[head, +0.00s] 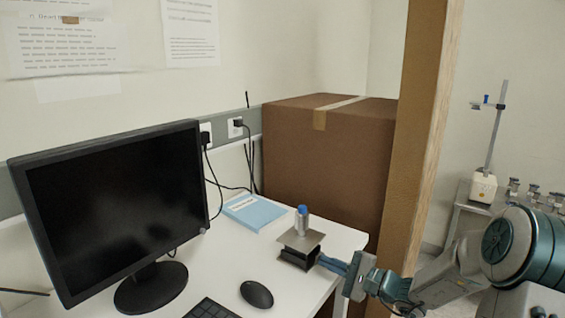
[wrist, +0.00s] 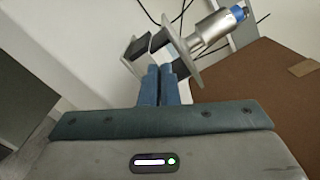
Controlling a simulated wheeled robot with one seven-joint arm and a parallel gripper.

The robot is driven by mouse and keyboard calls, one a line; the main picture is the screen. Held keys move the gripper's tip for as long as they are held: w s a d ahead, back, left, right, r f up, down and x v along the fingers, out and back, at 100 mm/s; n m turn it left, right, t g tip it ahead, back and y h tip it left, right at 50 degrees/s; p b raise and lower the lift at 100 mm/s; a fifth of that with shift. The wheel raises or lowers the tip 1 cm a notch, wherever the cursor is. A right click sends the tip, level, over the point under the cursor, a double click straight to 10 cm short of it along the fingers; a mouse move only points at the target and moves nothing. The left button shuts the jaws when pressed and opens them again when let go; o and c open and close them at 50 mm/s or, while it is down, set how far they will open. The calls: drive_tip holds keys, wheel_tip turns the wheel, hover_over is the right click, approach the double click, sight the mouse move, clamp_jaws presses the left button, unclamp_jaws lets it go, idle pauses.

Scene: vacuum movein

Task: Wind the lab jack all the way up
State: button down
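The lab jack (head: 291,240) stands near the right edge of the white desk. Its flat metal top plate sits a short way above its dark lower body. A silver cylinder with a blue cap (head: 302,221) stands upright on the plate. My gripper (head: 325,262) reaches in from the right, with its blue fingers at the jack's side. In the wrist view the jack (wrist: 182,60) looks tilted, and my gripper's fingers (wrist: 160,78) are close together with their tips at it. The jack's knob is hidden, so I cannot tell whether it is between the fingertips.
A monitor (head: 115,205), a black mouse (head: 257,294), a keyboard (head: 210,309) and a light blue book (head: 253,212) are on the desk (head: 218,270). A big brown box (head: 325,165) stands behind. A wooden post (head: 420,130) rises close to my arm.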

drive_tip(key=shift+d+r, duration=0.1)
idle(0.6)
drive_tip(key=shift+s+r, duration=0.1)
drive_tip(key=shift+r, duration=0.1)
drive_tip(key=v, duration=0.5)
drive_tip(key=shift+s+d, duration=0.25)
drive_tip(key=shift+s, duration=0.1)
